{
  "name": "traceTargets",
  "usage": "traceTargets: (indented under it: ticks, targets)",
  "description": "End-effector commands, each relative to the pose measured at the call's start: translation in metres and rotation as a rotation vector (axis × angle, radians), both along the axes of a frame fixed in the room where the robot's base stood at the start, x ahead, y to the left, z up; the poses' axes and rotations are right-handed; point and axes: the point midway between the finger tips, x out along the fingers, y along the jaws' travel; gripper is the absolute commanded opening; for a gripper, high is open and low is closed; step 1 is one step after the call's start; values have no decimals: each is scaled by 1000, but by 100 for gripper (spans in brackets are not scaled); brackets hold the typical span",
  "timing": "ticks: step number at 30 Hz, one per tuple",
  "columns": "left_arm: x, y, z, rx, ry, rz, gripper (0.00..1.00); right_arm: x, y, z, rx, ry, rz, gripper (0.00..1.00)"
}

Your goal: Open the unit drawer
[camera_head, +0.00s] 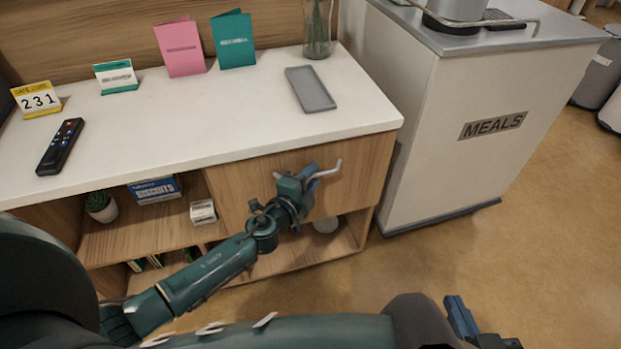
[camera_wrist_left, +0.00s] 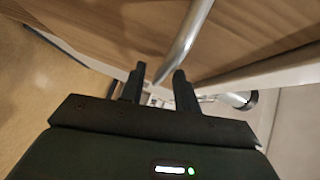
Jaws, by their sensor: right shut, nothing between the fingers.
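The unit drawer (camera_head: 362,180) is a wooden front under the white top and looks closed. Its silver bar handle (camera_head: 330,171) sticks out from the front. My left gripper (camera_head: 311,179) is at the handle, with its arm coming in from the lower left. In the left wrist view, the handle (camera_wrist_left: 186,42) runs down between the two dark fingers of my left gripper (camera_wrist_left: 158,85), with a gap showing beside it. These fingers look open around the bar. My right gripper (camera_head: 470,325) is low at the bottom right, shut and empty, away from the unit.
On the white top (camera_head: 210,125) are a grey tray (camera_head: 310,89), a remote (camera_head: 61,146), cards and a glass vase (camera_head: 318,30). Open shelves left of the drawer hold a plant (camera_head: 101,207) and boxes. A meals cart (camera_head: 480,120) stands close on the right.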

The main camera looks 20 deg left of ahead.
Motion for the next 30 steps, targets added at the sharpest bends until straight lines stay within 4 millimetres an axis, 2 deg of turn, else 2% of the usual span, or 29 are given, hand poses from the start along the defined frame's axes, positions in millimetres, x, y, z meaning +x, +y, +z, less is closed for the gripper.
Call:
traceTargets:
  ticks: [6, 18, 30]
  targets:
    - [0, 0, 0, 0, 0, -1, 31, 1, 0, 1, -1, -2, 1, 0]
    - [0, 0, 0, 0, 0, 0, 0, 1, 1, 0, 1, -2, 3, 0]
    - [0, 0, 0, 0, 0, 0, 0, 0, 1, 0, 0, -1, 3, 0]
